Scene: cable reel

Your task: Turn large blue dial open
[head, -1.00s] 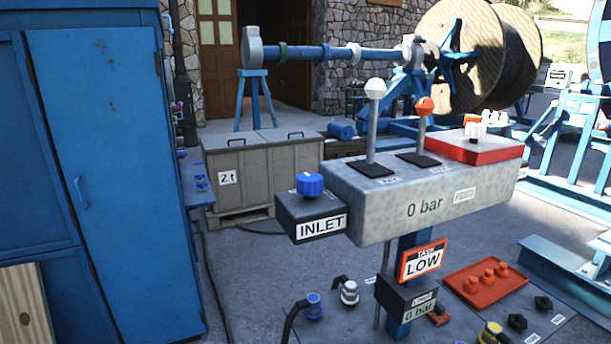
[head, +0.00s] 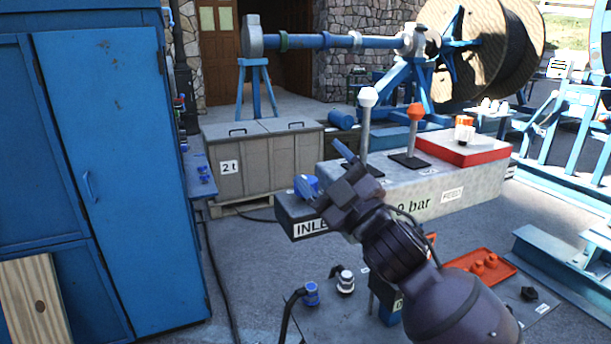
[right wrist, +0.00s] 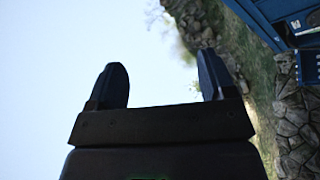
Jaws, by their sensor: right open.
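The large blue dial (head: 307,184) sits on the dark INLET box (head: 293,215) at the left end of the grey panel. It is partly hidden by a finger of my right gripper (head: 324,171), which is open and tilted in front of it. One finger overlaps the dial in the picture; the other is up and to the right. I cannot tell whether they touch. In the right wrist view the gripper's fingers (right wrist: 162,82) are apart with nothing between them, and the dial does not show. My left gripper is not in view.
Beside the dial stand a white-knobbed lever (head: 367,125) and an orange-knobbed lever (head: 413,135). A blue cabinet (head: 110,170) fills the left. Floor between cabinet and panel is mostly clear.

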